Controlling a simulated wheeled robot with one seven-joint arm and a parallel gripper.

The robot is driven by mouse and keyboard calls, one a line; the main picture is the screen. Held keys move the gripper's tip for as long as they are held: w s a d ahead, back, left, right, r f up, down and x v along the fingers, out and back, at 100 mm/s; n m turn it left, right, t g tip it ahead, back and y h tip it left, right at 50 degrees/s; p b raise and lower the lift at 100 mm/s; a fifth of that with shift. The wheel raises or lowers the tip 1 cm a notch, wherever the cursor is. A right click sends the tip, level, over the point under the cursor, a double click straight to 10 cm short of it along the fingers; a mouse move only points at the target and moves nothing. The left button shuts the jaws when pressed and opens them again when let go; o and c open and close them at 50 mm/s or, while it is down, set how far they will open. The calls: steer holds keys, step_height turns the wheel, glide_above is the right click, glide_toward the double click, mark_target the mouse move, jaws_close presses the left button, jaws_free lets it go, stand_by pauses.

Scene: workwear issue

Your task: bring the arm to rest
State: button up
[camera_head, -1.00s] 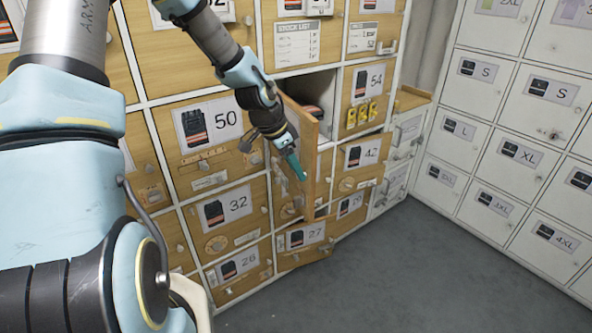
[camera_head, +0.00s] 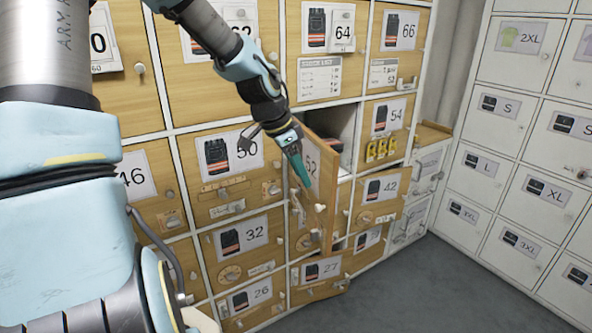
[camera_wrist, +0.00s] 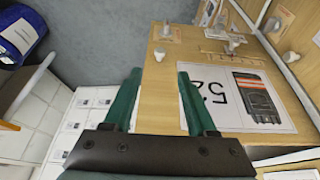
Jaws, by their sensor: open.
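My gripper (camera_head: 304,178) is open, with its green fingers angled down in front of the open wooden door labelled 52 (camera_head: 318,202). In the wrist view, my gripper (camera_wrist: 157,73) shows two separated fingers. The left finger lies over the floor and white lockers, the right one over the face of door 52 (camera_wrist: 210,115). The door's edge appears between them; I cannot tell if either finger touches it. Door 52 is swung outward from its compartment (camera_head: 338,122), where something dark is partly visible.
Door 27 (camera_head: 322,290) stands slightly out below. White lockers (camera_head: 530,170) line the right. Grey floor (camera_head: 430,290) is clear. A blue object (camera_wrist: 22,38) shows in the wrist view.

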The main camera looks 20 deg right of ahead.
steer(key=s+a+n+y, duration=0.2)
steer(key=s+a+n, duration=0.2)
steer(key=a+n, duration=0.4)
steer(key=s+a+n+t+y, duration=0.1)
steer(key=s+a+n, duration=0.3)
steer(key=a, duration=1.2)
steer(key=n+y, duration=0.1)
steer(key=n, duration=0.2)
steer(key=shift+s+a+n, duration=0.25)
steer(key=shift+a+n, duration=0.05)
steer(key=shift+n, duration=0.1)
